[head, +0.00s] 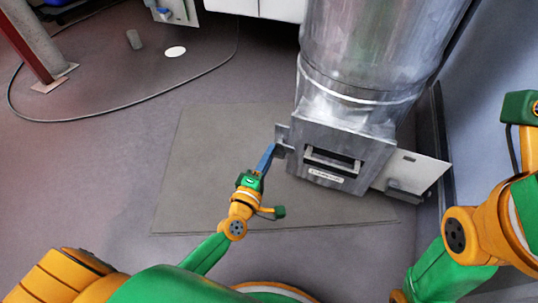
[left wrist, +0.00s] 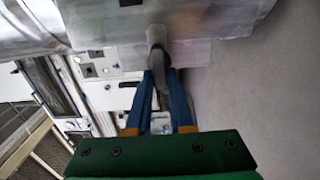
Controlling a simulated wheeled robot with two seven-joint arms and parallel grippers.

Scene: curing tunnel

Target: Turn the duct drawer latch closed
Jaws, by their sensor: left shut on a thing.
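The duct (head: 355,50) is a large shiny metal pipe ending in a square metal box near the floor. The drawer front (head: 375,158) on this box has a dark slot with a pale handle and a small white label. The latch (head: 283,150) is a small grey part at the box's left edge, partly hidden by my fingers. My left gripper (head: 268,158) reaches it from the lower left. In the left wrist view, its blue fingers (left wrist: 161,95) are shut on the latch's rounded grey handle (left wrist: 156,38).
A flat pale plate (head: 420,170) sticks out from the box's right side. A grey mat (head: 205,160) lies on the floor around the duct. A cable (head: 100,117) loops across the floor at upper left, near a red and grey post (head: 35,45).

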